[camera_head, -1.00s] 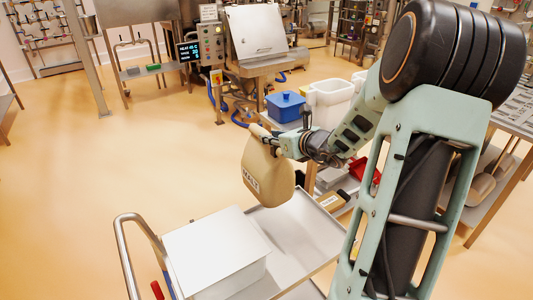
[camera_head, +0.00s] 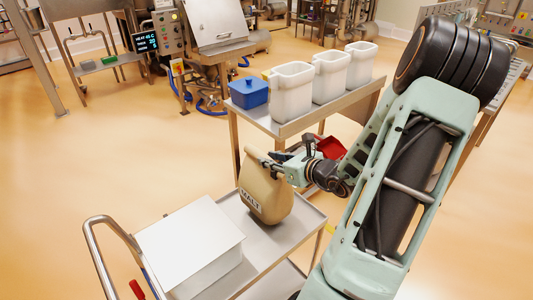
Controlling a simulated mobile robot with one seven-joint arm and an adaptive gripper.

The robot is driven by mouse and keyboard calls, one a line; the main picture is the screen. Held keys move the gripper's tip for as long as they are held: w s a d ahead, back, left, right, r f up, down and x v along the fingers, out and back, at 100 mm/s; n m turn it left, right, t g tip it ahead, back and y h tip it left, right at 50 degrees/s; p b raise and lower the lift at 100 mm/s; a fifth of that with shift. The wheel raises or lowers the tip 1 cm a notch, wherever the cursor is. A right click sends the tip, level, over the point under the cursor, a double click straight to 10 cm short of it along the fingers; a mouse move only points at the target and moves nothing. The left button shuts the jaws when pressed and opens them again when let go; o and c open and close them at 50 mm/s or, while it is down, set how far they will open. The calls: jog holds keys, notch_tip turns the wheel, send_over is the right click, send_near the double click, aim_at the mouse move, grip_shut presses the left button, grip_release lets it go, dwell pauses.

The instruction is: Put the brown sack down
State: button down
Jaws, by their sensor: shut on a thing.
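The brown sack (camera_head: 266,194), with dark lettering on its side, hangs from my gripper (camera_head: 277,166). My gripper is shut on the top of the sack. The sack is roughly upright, over the bare part of the cart's metal tray (camera_head: 262,245). Its bottom appears at or close to the tray surface; I cannot tell whether it touches. The far fingertip is partly hidden by the sack's neck.
A white box (camera_head: 190,246) covers the left part of the cart, beside a bent metal handle (camera_head: 110,238). Behind, a steel table holds a blue lidded box (camera_head: 248,93) and white bins (camera_head: 291,92). A red scoop (camera_head: 330,147) lies near my wrist.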

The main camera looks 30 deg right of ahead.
jog(key=shift+s+d+f, duration=0.1)
jog(key=shift+s+f, duration=0.05)
jog(key=shift+f, duration=0.4)
jog(key=shift+s+d+f, duration=0.1)
jog(key=shift+f, duration=1.05)
jog(key=c, duration=1.6)
grip_release()
jog(key=shift+s+f, duration=0.15)
jog(key=shift+f, duration=0.05)
jog(key=v, duration=1.2)
